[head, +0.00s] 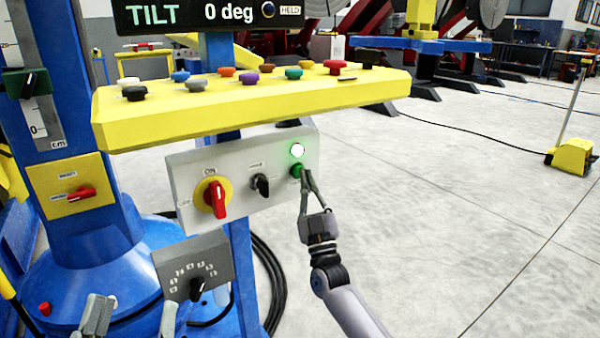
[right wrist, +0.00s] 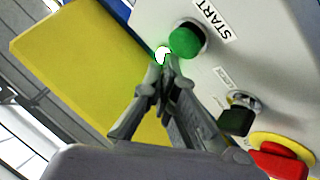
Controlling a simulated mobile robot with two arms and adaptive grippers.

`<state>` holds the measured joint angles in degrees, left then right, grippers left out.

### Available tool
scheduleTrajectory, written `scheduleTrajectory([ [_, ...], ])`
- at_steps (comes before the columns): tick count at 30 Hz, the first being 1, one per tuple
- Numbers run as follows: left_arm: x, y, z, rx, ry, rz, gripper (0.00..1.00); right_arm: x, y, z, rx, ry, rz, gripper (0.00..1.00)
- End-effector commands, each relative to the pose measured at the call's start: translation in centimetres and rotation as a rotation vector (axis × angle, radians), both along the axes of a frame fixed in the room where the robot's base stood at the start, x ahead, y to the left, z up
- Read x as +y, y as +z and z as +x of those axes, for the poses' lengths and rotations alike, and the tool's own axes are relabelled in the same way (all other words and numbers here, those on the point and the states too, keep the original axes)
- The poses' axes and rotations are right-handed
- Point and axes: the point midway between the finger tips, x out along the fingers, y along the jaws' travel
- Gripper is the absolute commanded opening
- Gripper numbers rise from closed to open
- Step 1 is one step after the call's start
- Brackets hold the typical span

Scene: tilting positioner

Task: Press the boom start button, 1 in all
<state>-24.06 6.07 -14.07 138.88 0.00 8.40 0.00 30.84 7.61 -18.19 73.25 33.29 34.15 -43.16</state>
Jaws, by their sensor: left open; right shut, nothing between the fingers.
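The green start button (head: 295,170) sits at the right end of the light grey control panel (head: 240,204), below a glowing green-white lamp (head: 297,150). In the right wrist view the green button (right wrist: 185,41) stands out of the panel beside the label START, with the bright lamp (right wrist: 162,55) next to it. My right gripper (head: 306,174) is shut and empty, its tips close to the button; in the right wrist view the tips (right wrist: 166,64) overlap the lamp's edge. I cannot tell whether they touch anything. My left gripper (head: 131,316) is open, low at the left.
The panel also carries a red-and-yellow ON switch (head: 215,197) and a black selector (head: 261,185). A yellow shelf (head: 250,104) with several coloured knobs juts out above. A grey dial box (head: 193,265) hangs below left.

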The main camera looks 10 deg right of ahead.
Motion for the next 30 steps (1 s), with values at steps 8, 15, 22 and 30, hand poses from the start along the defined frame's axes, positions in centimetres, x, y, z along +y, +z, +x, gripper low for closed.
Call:
scheduleTrajectory([
  [8, 0.0, -0.1, 0.0, 0.003, 0.001, 0.002, 0.70, 0.0, 0.0, 0.0, 0.000, -0.001, -0.001, 0.00],
  [15, 0.0, -1.2, 0.8, 0.081, 0.005, 0.023, 0.70, -0.2, 0.0, -0.4, 0.001, -0.001, -0.001, 0.00],
  [22, 0.1, -3.3, 1.7, 0.205, 0.012, 0.058, 0.70, -0.4, 0.1, -1.0, 0.000, -0.001, -0.001, 0.00],
  [30, 0.3, -5.9, 2.4, 0.352, 0.021, 0.098, 0.70, -0.6, 0.0, -1.6, 0.001, -0.002, -0.001, 0.00],
])
